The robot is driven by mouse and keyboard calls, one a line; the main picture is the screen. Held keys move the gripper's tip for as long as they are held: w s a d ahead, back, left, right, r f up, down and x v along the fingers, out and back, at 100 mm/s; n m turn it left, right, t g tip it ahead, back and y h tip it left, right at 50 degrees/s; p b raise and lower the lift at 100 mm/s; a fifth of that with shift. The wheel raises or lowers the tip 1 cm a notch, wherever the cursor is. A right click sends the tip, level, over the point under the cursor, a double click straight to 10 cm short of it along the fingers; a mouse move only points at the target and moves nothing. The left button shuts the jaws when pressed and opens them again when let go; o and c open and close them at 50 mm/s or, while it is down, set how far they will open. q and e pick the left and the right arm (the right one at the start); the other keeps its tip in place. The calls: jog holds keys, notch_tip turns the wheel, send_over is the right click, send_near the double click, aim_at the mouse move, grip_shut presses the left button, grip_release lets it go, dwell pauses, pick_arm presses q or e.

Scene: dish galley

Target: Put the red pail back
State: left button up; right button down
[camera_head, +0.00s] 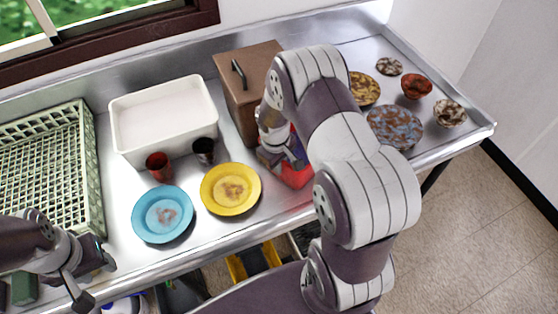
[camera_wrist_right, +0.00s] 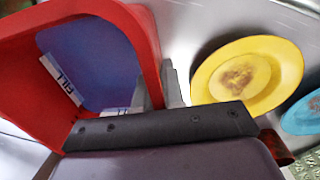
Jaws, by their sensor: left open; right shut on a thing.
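The red pail (camera_head: 291,174) is at the front of the steel counter, partly hidden behind my right arm in the head view. In the right wrist view the red pail (camera_wrist_right: 145,35) fills the upper left, with a blue inside and white labels. My right gripper (camera_head: 287,150) is shut on the pail's wall; its fingers also show in the right wrist view (camera_wrist_right: 172,95). I cannot tell whether the pail touches the counter. My left gripper (camera_head: 95,280) is open and empty at the lower left, by the counter's front edge.
A yellow plate (camera_head: 231,204) and a blue plate (camera_head: 162,229) lie left of the pail. A brown box (camera_head: 238,105) stands behind it, with a white tub (camera_head: 165,165) and a green rack (camera_head: 97,185) further left. Patterned dishes (camera_head: 395,140) sit at right.

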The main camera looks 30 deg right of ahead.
jog(key=c, duration=1.7)
grip_release()
jog(key=shift+s+f, duration=0.15)
jog(key=o, duration=0.4)
jog(key=shift+o, duration=0.2)
jog(key=shift+r, duration=0.4)
notch_tip(320, 180, up, 12)
jog(key=a+f+b, duration=0.1)
jog(key=a+b, duration=0.1)
jog(key=s+a+m+t+y, duration=0.1)
jog(key=s+a+m, duration=0.2)
jog(key=s+a, duration=0.4)
jog(key=s+r, duration=0.1)
jog(key=s, duration=0.3)
jog(key=shift+s+a, duration=0.15)
